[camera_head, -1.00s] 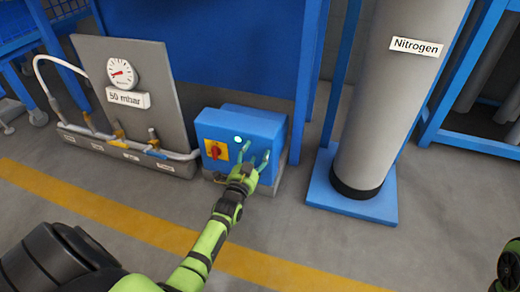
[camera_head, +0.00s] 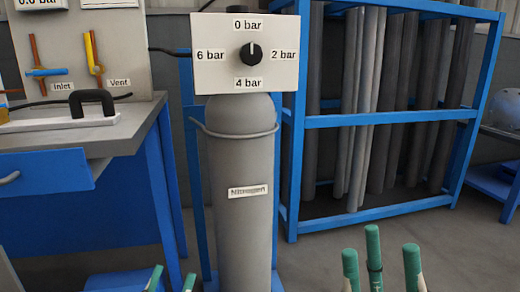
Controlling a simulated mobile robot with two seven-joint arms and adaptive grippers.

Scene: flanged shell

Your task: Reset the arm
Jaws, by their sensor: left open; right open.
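My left gripper (camera_head: 171,281) shows at the bottom edge, left of the nitrogen cylinder, with only green fingertips in view. They are apart and hold nothing that I can see. My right gripper (camera_head: 381,262) is at the bottom, right of the cylinder. Its green fingers point up, spread and empty. The rest of both arms is below the frame.
The grey nitrogen cylinder (camera_head: 240,235) stands in the middle under a white panel (camera_head: 212,75) with a black knob (camera_head: 251,54), its mark toward 0 bar. A workbench (camera_head: 60,150) is left. A blue rack (camera_head: 390,119) of grey tubes is right.

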